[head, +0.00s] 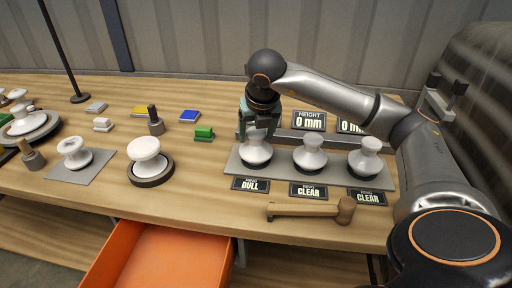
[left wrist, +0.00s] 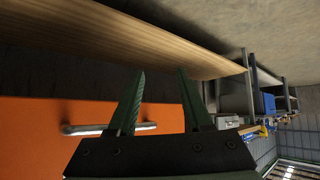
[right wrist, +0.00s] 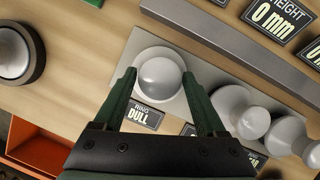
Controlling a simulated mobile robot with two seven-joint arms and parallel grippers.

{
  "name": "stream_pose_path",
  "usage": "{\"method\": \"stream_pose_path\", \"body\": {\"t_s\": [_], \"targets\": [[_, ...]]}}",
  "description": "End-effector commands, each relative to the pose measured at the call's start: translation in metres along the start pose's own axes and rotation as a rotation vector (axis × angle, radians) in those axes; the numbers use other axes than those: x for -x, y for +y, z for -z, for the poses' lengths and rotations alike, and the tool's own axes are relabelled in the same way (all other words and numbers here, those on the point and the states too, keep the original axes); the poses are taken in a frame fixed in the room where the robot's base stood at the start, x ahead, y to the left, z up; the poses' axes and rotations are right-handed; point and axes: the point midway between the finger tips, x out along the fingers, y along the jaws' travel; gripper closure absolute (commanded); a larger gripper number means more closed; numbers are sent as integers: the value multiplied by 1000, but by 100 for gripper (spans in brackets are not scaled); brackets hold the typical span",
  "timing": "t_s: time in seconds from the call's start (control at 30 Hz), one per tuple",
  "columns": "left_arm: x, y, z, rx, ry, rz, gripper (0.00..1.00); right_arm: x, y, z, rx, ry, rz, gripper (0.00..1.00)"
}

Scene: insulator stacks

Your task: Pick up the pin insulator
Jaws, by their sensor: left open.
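Three white insulators stand in a row on a grey plate (head: 230,168) at the right of the bench: a left one (head: 256,154), a middle one (head: 310,154) and a right one (head: 365,158). My right gripper (right wrist: 159,73) points down over the left one, which has the "RING DULL" label before it. Its open fingers lie either side of that insulator's round top (right wrist: 160,78), with no clear grip. Another white insulator (head: 146,157) sits on a dark round base further left. My left gripper (left wrist: 161,72) is open and empty, near the orange drawer front (left wrist: 40,130).
A wooden mallet (head: 310,209) lies in front of the labels. The orange drawer (head: 160,258) stands open below the bench edge. A white insulator (head: 74,152) on a grey mat, a dark-handled tool (head: 155,121) and small coloured blocks are at left.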

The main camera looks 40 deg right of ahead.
Motion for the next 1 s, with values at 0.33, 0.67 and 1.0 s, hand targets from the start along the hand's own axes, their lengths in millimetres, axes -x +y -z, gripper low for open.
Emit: {"method": "stream_pose_path", "body": {"t_s": [0.33, 0.67, 1.0], "targets": [[0, 0, -1, 0, -3, 0, 50, 0, 0, 0, 0, 0, 0, 67], [0, 0, -2, 0, -6, -1, 50, 0, 0, 0, 0, 0, 0, 100], [1, 1, -3, 0, -7, -2, 50, 2, 0, -2, -2, -5, -2, 100]]}}
